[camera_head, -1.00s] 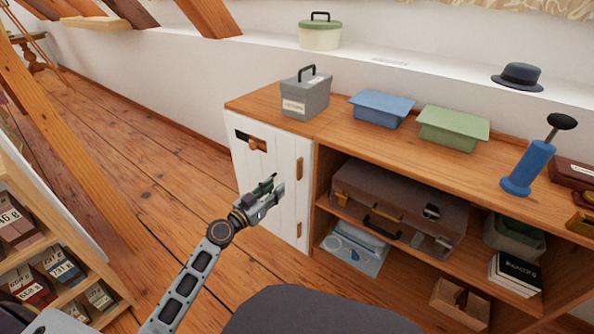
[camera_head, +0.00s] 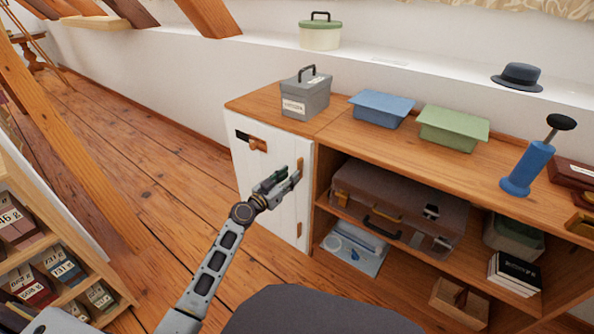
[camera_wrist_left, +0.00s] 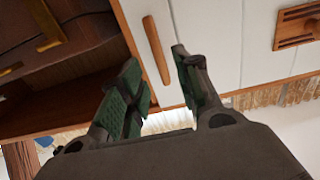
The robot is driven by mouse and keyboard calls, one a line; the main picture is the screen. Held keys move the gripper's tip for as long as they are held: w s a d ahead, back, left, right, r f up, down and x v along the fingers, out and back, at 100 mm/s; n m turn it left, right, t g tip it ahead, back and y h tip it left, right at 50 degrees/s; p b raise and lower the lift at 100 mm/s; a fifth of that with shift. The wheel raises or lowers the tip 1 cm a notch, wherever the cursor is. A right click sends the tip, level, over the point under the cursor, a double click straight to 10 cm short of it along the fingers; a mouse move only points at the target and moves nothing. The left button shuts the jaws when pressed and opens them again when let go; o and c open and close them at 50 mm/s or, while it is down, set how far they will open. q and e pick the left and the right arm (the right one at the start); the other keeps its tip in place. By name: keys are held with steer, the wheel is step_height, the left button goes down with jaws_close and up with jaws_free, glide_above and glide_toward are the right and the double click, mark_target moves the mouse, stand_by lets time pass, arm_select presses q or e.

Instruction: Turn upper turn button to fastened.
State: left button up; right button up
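The upper turn button (camera_head: 300,163) is a small wooden bar at the right edge of the white cabinet door (camera_head: 273,216). In the left wrist view the bar (camera_wrist_left: 158,50) lies about parallel to the door edge. A lower wooden bar (camera_head: 299,230) sits further down the same edge. My left gripper (camera_head: 290,175) is in front of the upper button and partly covers it in the head view. In the wrist view its green-padded fingers (camera_wrist_left: 156,60) are spread, with the bar seen between their tips. I cannot tell whether they touch it. My right gripper is out of view.
A wooden piece on a dark slot (camera_head: 254,143) is at the door's top left. A grey box (camera_head: 305,98) stands on the cabinet top (camera_head: 330,123). Open shelves with a brown suitcase (camera_head: 390,200) are right of the door. A rack of boxes (camera_head: 60,265) stands at left.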

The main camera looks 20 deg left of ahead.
mark_target(300, 169)
arm_select(q)
steer(key=shift+x, duration=2.6)
jaws_close()
